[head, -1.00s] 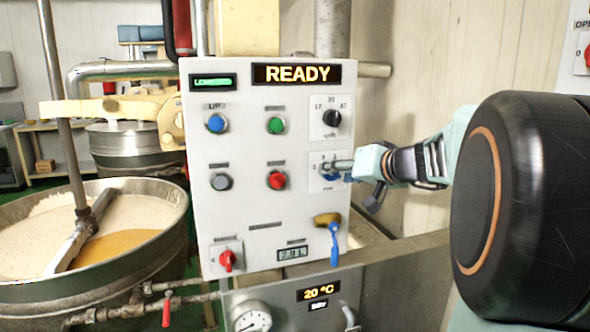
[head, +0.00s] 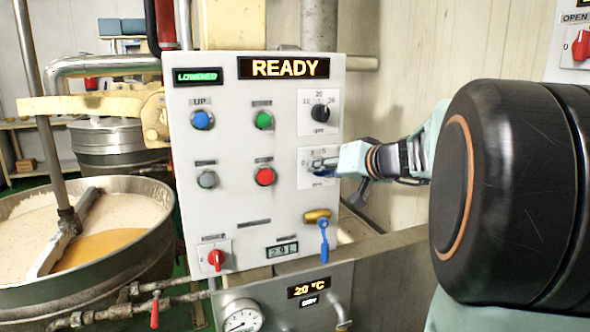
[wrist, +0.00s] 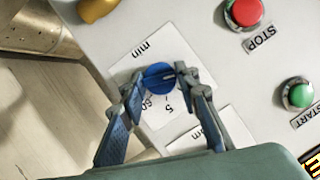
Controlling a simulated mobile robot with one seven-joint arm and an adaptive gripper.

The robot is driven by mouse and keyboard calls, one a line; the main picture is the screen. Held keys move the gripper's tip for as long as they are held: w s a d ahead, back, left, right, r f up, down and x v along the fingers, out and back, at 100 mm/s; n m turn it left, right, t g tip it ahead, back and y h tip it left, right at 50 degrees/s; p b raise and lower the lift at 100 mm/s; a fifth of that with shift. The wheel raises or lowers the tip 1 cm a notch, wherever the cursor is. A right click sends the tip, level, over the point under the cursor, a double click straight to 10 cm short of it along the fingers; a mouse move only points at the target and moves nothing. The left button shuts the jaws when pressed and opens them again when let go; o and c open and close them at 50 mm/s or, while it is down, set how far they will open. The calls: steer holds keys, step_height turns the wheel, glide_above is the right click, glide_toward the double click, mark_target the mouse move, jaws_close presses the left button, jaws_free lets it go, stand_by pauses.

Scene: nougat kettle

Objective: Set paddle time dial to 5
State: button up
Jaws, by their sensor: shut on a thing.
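The paddle time dial is a blue knob (wrist: 157,80) on a white plate (wrist: 139,57) marked "min", "60" and "5" in the wrist view. My gripper (wrist: 159,79) is shut on the knob, one fingertip at either side. A pale line shows on the knob's face; I cannot tell exactly which mark it points at. In the head view my gripper (head: 325,163) reaches the panel from the right and covers most of the blue knob (head: 322,173) and part of its scale.
The control panel (head: 240,205) has a black dial (head: 320,112) above, a red stop button (head: 265,176), a green start button (head: 264,120) and a yellow-and-blue valve handle (head: 323,240) below. The display (head: 283,67) reads "READY". A kettle (head: 120,240) stands left.

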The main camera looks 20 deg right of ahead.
steer(key=shift+f+b, duration=0.1)
steer(key=shift+b, duration=0.35)
steer(key=m+b, duration=0.1)
steer(key=m+y+b, duration=0.1)
steer(key=b, duration=0.1)
steer(key=shift+f, duration=0.25)
steer(key=m+y+b, duration=0.1)
steer(key=m+b, duration=0.1)
steer(key=m+t+y+b, duration=0.1)
steer(key=m+b, duration=0.1)
steer(key=b, duration=0.1)
steer(key=shift+d+b, duration=0.2)
steer(key=shift+b, duration=0.15)
steer(key=m+t+y+b, duration=0.1)
steer(key=m+b, duration=0.1)
steer(key=m+t+b, duration=0.1)
steer(key=m+b, duration=0.1)
steer(key=shift+f+m+y, duration=0.1)
steer(key=shift+m+y, duration=0.3)
steer(key=shift+m+t+b, duration=0.7)
steer(key=shift+m+b, duration=0.3)
steer(key=shift+m, duration=0.9)
steer(key=o, duration=1.2)
steer(key=shift+c, duration=0.2)
